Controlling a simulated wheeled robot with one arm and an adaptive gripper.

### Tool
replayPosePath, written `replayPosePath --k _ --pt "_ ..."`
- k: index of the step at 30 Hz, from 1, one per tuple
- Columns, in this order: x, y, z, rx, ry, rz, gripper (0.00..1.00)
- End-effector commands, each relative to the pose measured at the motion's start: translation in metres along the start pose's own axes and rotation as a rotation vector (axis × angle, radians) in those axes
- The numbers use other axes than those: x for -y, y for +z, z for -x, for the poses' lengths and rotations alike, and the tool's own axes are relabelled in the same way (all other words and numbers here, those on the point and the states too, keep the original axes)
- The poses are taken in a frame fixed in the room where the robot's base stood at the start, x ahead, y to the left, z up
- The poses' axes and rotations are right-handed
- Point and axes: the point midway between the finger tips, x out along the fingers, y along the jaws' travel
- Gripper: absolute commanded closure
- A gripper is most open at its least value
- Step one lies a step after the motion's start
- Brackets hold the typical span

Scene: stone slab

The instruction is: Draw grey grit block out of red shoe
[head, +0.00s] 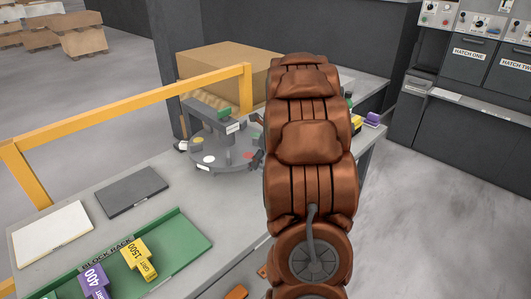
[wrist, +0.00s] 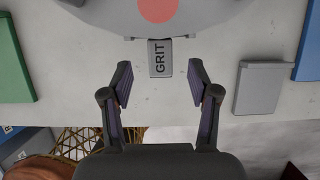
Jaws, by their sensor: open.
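The grey grit block (wrist: 160,58), lettered GRIT, sticks out from under the edge of a grey round fixture (wrist: 112,14) in the wrist view. A red disc (wrist: 158,8) on the fixture's top lies in line with the block and marks the red shoe. The block's inner end is hidden under the fixture. My gripper (wrist: 160,85) is open and empty, its two fingers apart on either side of the block's line, just short of its outer end. In the head view the fixture (head: 212,152) shows its red disc (head: 248,155), but my arm hides the block.
A green block rack (head: 185,258) holds a yellow 1500 block (head: 139,260) and a purple 400 block (head: 94,283). A dark plate (head: 131,191) and a white plate (head: 50,234) lie left. A yellow rail (head: 120,112) and cardboard box (head: 215,65) stand behind.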

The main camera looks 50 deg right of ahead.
Motion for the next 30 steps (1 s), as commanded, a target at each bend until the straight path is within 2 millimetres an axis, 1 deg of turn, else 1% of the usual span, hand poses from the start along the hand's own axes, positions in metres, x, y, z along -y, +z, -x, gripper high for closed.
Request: replayPosePath --k 3,9,12,18,20,30 --pt "-0.001 0.000 -0.017 -0.002 0.002 0.000 0.40" --pt "0.000 0.001 -0.036 0.000 -0.001 0.002 0.40" --pt "0.001 0.001 -0.040 0.000 -0.003 0.002 0.40" --pt "0.001 0.000 -0.041 0.000 -0.003 0.002 0.40" --pt "0.000 0.000 -0.041 0.000 -0.003 0.002 0.45" --pt "0.000 0.000 -0.041 0.000 -0.002 0.002 0.80"
